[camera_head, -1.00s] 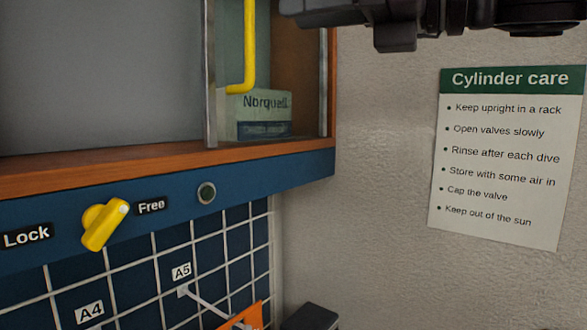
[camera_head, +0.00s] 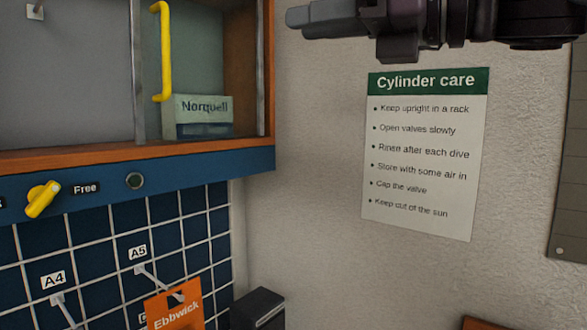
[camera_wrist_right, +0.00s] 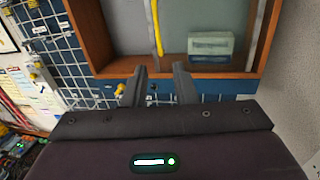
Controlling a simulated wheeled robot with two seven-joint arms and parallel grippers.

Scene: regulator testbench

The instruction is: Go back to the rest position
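My right gripper (camera_head: 305,17) is at the top of the head view, in front of the bare wall and right of the cabinet. In the right wrist view its two fingers (camera_wrist_right: 159,80) stand apart with nothing between them, pointing toward the cabinet. My left gripper is in neither view.
The wooden cabinet (camera_head: 100,160) has a yellow handle (camera_head: 162,50) and holds a Norquell box (camera_head: 203,118). Below are a yellow knob (camera_head: 42,200), a wire grid and an orange Ebbwick tag (camera_head: 176,312). A Cylinder care poster (camera_head: 422,155) hangs on the wall.

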